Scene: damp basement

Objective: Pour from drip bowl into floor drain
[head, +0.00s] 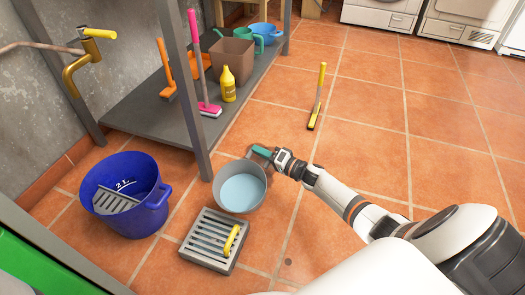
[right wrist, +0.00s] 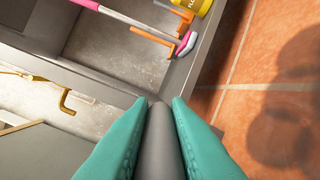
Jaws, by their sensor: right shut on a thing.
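The drip bowl (head: 217,184) is a round grey bowl holding pale blue liquid, in the middle of the head view. It looks about upright. My right gripper (head: 268,152) has teal fingers shut on the bowl's grey handle at its upper right side. In the right wrist view the handle (right wrist: 161,140) lies between both fingers (right wrist: 159,103). The floor drain (head: 199,244) is a grey slatted square with a yellow handle-like piece on it, just below the bowl in the picture. I cannot tell the bowl's height above the floor. My left gripper is not in view.
A blue bucket (head: 119,220) with a grey slatted piece inside stands left of the drain. A grey shelf (head: 135,112) with a post holds brushes, a yellow bottle (head: 228,85) and tubs. Tiled floor at right is clear.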

